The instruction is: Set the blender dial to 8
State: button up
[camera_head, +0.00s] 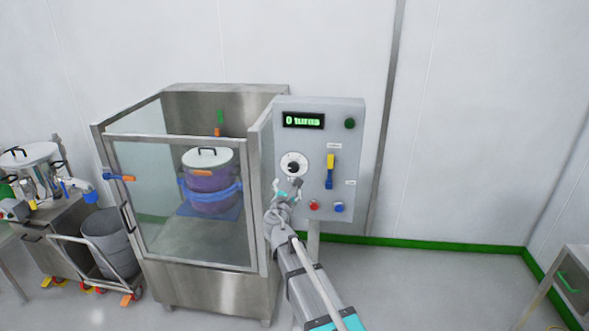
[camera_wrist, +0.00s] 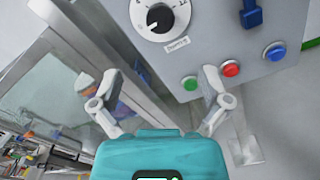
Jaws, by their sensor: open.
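The blender dial (camera_head: 293,166) is a black knob on a round white scale on the grey control panel (camera_head: 345,116). In the wrist view the black knob (camera_wrist: 159,18) is at the top with its white pointer toward the lower left; the scale numbers are too small to read surely. The panel's display (camera_head: 303,121) reads "0 turns" in green. My gripper (camera_head: 290,187) is just below the dial in the head view, apart from the knob as far as I can tell. In the wrist view my gripper (camera_wrist: 158,88) has its two fingers spread wide with nothing between them.
The panel also bears a yellow and blue lever (camera_head: 330,171), a red button (camera_head: 314,205), a blue button (camera_head: 339,207) and a green button (camera_wrist: 190,83). Left stands a glass-walled enclosure (camera_head: 180,275) around a purple drum (camera_head: 210,180).

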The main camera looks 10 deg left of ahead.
aim_at(293, 169)
jog(key=w, duration=1.3)
jog(key=shift+w+d, duration=0.2)
jog(key=shift+d, duration=0.05)
jog(key=shift+c, duration=0.2)
jog(key=c, duration=1.1)
